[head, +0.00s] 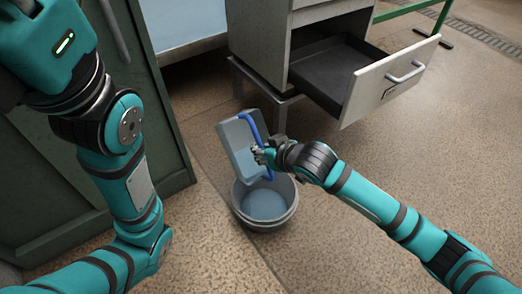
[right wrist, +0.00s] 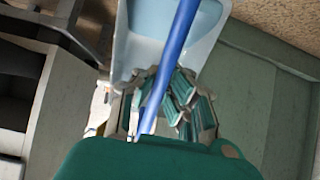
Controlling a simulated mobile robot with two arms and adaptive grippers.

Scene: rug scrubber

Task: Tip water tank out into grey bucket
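The water tank (head: 238,147) is a pale grey-blue open box with a blue handle (head: 252,125). It is held steeply tilted over the grey bucket (head: 242,213), its lower end near the rim. Bluish water (head: 264,205) shows inside the bucket, which stands on the floor. My right gripper (head: 262,154) is closed around the blue handle. In the right wrist view, the handle (right wrist: 172,60) runs between the fingers (right wrist: 172,105), and the tank (right wrist: 140,40) is beyond them. I cannot tell whether water is still in the tank. My left gripper is out of view.
A grey cabinet (head: 262,45) with a pulled-out drawer (head: 385,80) stands behind the bucket; the drawer juts out above my right arm. A dark green cabinet (head: 60,185) stands at the left. The speckled floor (head: 330,250) right of the bucket is clear.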

